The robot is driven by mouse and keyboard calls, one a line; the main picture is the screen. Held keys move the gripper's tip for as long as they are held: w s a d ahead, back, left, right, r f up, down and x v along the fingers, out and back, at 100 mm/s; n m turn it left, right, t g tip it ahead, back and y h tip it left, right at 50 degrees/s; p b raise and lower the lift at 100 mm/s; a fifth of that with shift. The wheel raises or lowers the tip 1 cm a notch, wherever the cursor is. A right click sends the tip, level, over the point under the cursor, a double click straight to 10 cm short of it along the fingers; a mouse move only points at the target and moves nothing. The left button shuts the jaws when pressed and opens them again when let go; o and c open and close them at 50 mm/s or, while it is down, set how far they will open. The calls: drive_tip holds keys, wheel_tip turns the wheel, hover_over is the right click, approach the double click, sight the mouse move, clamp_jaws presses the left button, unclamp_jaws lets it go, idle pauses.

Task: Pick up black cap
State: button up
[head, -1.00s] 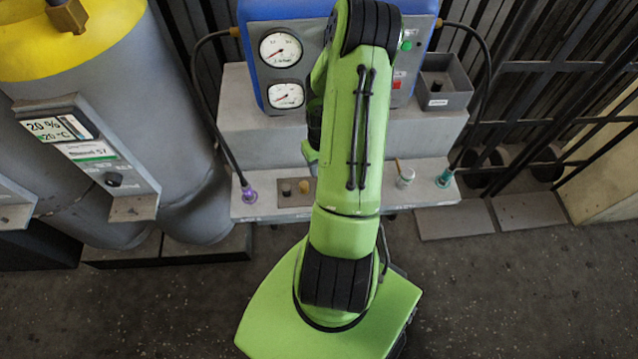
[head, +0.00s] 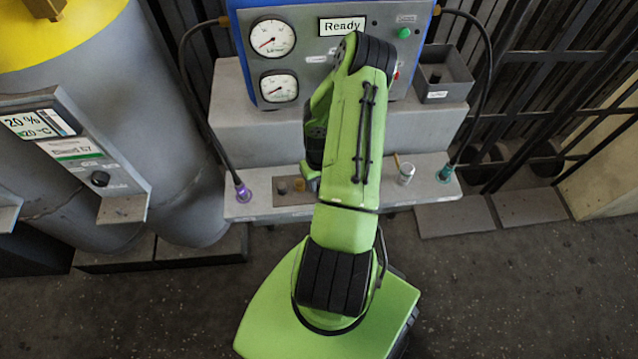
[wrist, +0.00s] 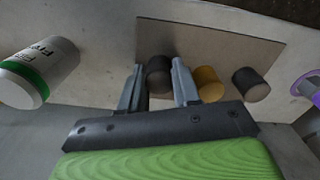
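My gripper (wrist: 158,76) points at a brown-grey plate (wrist: 225,45) holding a row of small round caps. In the wrist view its two fingers stand apart, one on each side of a black cap (wrist: 159,74). I see no clear grip, and contact is hard to judge. Beside it stand a yellow cap (wrist: 208,84) and another dark cap (wrist: 250,84). In the head view the yellow cap (head: 299,185) and the outer dark cap (head: 282,187) show, while my arm hides the cap between the fingers and most of the gripper.
A white bottle with a green band (wrist: 38,72) stands beside the plate. A purple connector (head: 243,192) and a teal connector (head: 446,172) with hoses flank the grey ledge (head: 435,190). The blue-framed gauge panel (head: 305,70) rises behind. A grey tank (head: 150,130) stands at left.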

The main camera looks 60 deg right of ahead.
sight(319, 182)
drive_tip(key=c, duration=0.3)
wheel_tip(319, 182, up, 10)
drive_tip(key=p, duration=0.3)
drive_tip(key=shift+c, duration=0.2)
